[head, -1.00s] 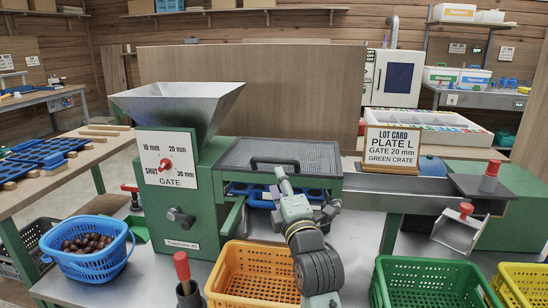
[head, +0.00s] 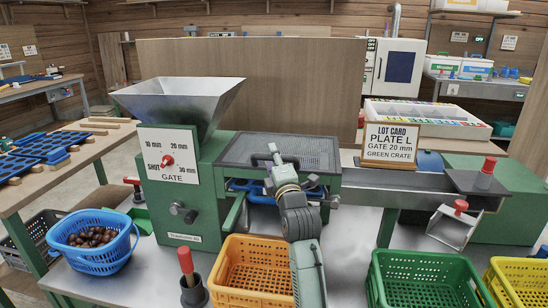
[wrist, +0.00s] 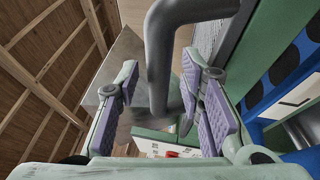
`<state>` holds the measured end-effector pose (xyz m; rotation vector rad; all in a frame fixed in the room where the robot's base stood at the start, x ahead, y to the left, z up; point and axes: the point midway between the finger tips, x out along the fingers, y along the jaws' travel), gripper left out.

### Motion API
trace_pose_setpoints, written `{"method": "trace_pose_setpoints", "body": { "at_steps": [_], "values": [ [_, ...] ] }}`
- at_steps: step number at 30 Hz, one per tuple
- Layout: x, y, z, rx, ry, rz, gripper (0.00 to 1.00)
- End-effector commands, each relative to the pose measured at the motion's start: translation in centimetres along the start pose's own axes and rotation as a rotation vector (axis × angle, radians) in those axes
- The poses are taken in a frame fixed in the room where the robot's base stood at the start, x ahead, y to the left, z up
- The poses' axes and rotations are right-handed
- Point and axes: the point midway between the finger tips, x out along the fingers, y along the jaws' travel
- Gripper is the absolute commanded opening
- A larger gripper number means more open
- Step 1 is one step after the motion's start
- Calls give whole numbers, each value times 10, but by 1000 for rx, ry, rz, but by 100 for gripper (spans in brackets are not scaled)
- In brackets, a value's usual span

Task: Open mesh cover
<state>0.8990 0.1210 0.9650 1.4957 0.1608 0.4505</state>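The mesh cover (head: 318,150) lies flat and closed on the green sorting machine, in the middle of the head view. Its dark handle (head: 257,159) is near the front edge, partly hidden behind my gripper (head: 273,158). In the wrist view the handle (wrist: 160,65) is a thick grey bar, close up. The purple-padded fingers of my gripper (wrist: 160,115) stand apart on either side of it, with gaps visible on both sides. A blue perforated plate (head: 240,185) shows under the cover; it also shows in the wrist view (wrist: 290,75).
The hopper (head: 180,105) and gate dial stand left of the cover. The lot card (head: 391,143) stands to its right. An orange crate (head: 250,238) and a green crate (head: 425,258) stand in front. A basket of chestnuts (head: 62,262) is at left. A tall wooden panel (head: 250,60) rises behind.

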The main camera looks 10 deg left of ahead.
Motion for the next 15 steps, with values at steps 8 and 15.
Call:
{"method": "trace_pose_setpoints", "body": {
  "at_steps": [8,15],
  "values": [
    [0,0,0,0,0,0,25],
    [0,0,0,0,0,0,9]
  ]
}}
